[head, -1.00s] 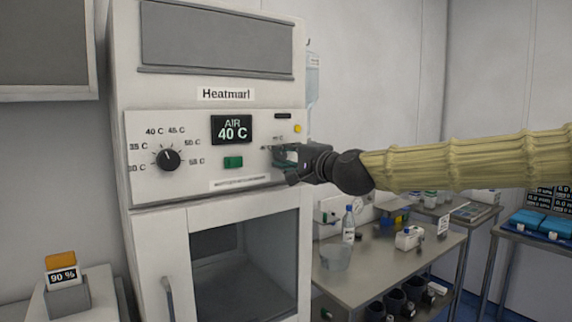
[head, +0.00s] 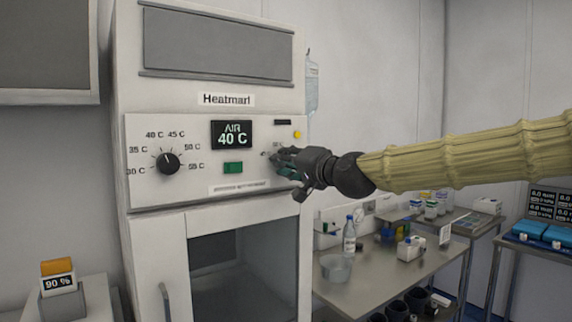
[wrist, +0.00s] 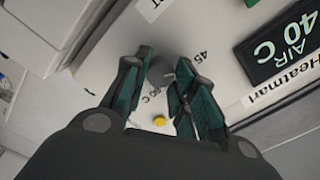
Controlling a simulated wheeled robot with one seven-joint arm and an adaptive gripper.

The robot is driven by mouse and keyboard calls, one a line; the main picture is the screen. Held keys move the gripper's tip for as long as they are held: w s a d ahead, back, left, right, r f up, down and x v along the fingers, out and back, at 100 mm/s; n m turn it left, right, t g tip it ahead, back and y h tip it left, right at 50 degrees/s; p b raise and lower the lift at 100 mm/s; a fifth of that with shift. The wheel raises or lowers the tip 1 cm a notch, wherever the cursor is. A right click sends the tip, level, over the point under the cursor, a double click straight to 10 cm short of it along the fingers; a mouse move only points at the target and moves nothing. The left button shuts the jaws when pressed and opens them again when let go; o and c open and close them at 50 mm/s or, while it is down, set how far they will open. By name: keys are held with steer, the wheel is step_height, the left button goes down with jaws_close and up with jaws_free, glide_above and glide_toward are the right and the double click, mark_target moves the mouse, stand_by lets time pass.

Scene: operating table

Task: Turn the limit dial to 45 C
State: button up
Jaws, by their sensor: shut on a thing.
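The Heatmarl warming cabinet (head: 160,120) has a panel with a lit display (head: 232,134) reading AIR 40 C. My gripper (head: 284,160) is at the panel's right side, its fingers around a small grey dial (wrist: 160,72). The dial shows between the green-padded fingers in the wrist view, with labels 45 and 50 C beside it. The fingers are shut on it; its pointer is too small to read for certain. In the head view my gripper mostly hides it. A larger black dial (head: 168,163) on the panel's left has marks from 30 C to 55 C.
A green button (head: 233,168) sits under the display, and a yellow lamp (head: 297,134) is above my gripper. The glass cabinet door (head: 230,265) is below. A steel table (head: 385,275) with bottles stands to the right.

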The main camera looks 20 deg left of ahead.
steer(key=o, duration=1)
steer(key=shift+o, duration=0.2)
steer(key=shift+d, duration=0.1)
steer(key=v, duration=1.2)
